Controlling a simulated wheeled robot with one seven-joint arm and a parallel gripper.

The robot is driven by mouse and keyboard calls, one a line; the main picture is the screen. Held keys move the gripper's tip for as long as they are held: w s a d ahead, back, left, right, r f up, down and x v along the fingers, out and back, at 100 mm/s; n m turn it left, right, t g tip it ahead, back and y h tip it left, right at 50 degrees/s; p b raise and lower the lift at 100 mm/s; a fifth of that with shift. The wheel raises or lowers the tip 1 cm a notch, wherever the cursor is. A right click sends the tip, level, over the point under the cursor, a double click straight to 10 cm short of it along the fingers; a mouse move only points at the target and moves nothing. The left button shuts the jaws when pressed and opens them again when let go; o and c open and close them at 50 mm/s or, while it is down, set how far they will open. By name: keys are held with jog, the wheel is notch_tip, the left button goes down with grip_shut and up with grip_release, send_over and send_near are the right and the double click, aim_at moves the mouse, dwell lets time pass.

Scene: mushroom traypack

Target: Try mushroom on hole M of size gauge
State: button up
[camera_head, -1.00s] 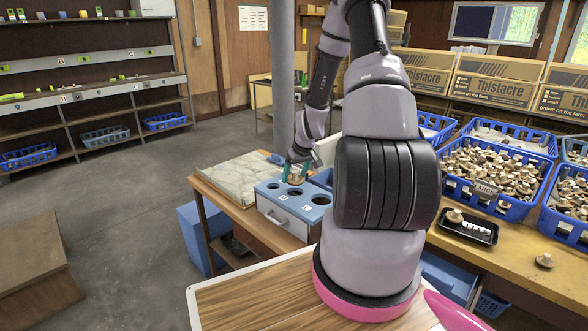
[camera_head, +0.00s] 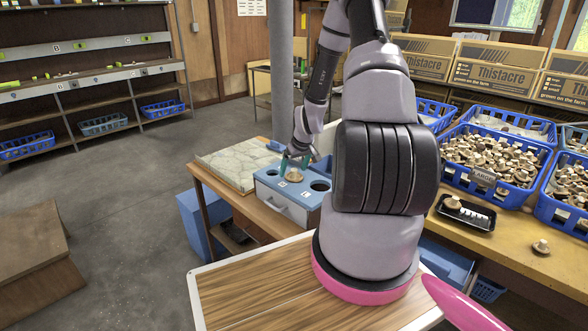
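The size gauge (camera_head: 262,187) is a box with a blue top and a pale front, standing on the wooden bench. Its small hole (camera_head: 272,174) is at left and its large hole (camera_head: 320,186) at right. Both are empty. A tan mushroom (camera_head: 295,175) sits over the middle hole M and hides it. The label below that hole shows. My gripper (camera_head: 295,166) points down just above the mushroom, its teal fingers spread to either side of the cap. The fingers look open and clear of it, though the gap is small in this view.
A stone-patterned slab (camera_head: 235,163) lies left of the gauge. At right are a black tray (camera_head: 466,213) holding a mushroom and white pieces, a loose mushroom (camera_head: 541,247), and blue crates (camera_head: 500,190) of mushrooms. My arm hides the bench between.

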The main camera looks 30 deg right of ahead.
jog(key=v, duration=1)
jog(key=shift+s+r, duration=0.2)
jog(key=shift+r, duration=0.15)
jog(key=shift+r, duration=0.1)
jog(key=s+a+r+m+t, duration=0.1)
jog(key=s+a+r, duration=0.25)
jog(key=r, duration=0.65)
jog(key=s+a+r+m, duration=0.15)
jog(key=a+r, duration=0.25)
jog(key=r, duration=0.6)
jog(key=s+a+r+m, duration=0.1)
jog(key=s+a+r, duration=0.3)
jog(key=s, duration=0.5)
jog(key=s+a+r+m+t+y, duration=0.1)
jog(key=s+a+r, duration=0.3)
jog(key=s+r, duration=0.5)
jog(key=shift+a+r+m+t+y, duration=0.3)
jog(key=shift+m, duration=0.05)
